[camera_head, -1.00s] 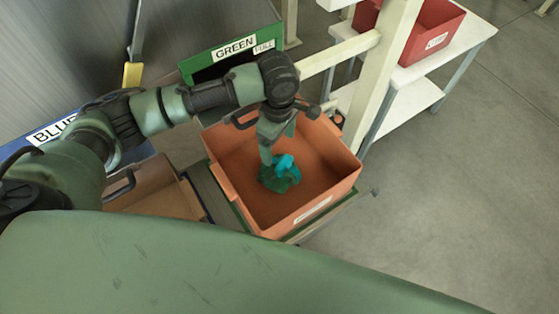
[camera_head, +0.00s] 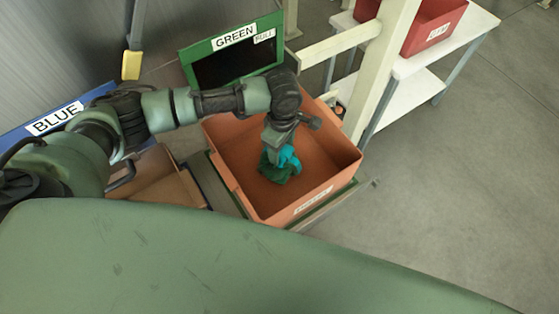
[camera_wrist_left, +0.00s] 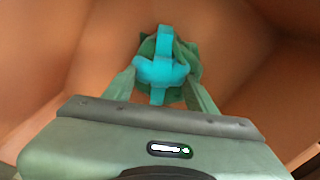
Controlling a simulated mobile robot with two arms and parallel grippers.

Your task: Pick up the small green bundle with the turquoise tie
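The small green bundle with the turquoise tie (camera_head: 280,166) lies on the floor of the orange bin (camera_head: 325,153), toward its left side. My left gripper (camera_head: 277,151) points down into the bin, right at the bundle, and partly covers it in the head view. In the left wrist view, the bundle (camera_wrist_left: 162,66) is between the two spread fingers of my left gripper (camera_wrist_left: 162,82), with the turquoise band facing the camera. A finger is on each side of it; firm contact cannot be made out. My right gripper is not in view.
The bin's walls surround my left gripper closely. A pale post (camera_head: 385,70) and shelf (camera_head: 415,95) stand right.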

